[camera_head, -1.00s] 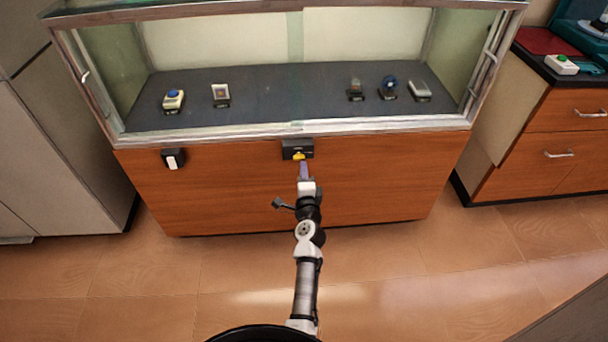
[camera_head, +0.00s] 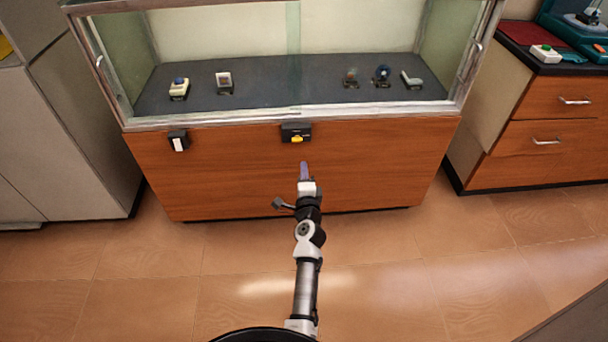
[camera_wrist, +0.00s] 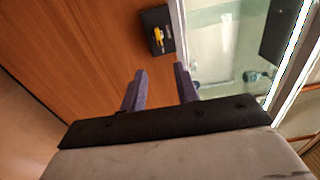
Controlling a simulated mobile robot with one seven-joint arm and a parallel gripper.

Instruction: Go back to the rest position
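My gripper (camera_head: 304,172) is stretched out in front of the wooden display case (camera_head: 240,180), apart from its front panel. In the wrist view my gripper (camera_wrist: 158,82) has its two purple fingers spread apart, with nothing between them. A black box with a yellow switch (camera_head: 296,133) is fixed to the top of the panel, just beyond the fingertips. The same black box (camera_wrist: 157,32) shows in the wrist view, ahead of the fingers.
A black box with a white switch (camera_head: 178,141) is on the panel at left. Several small devices stand behind the glass. A grey cabinet (camera_head: 70,150) is at left, a wooden drawer unit (camera_head: 545,130) at right. The floor (camera_head: 400,270) before the case is clear.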

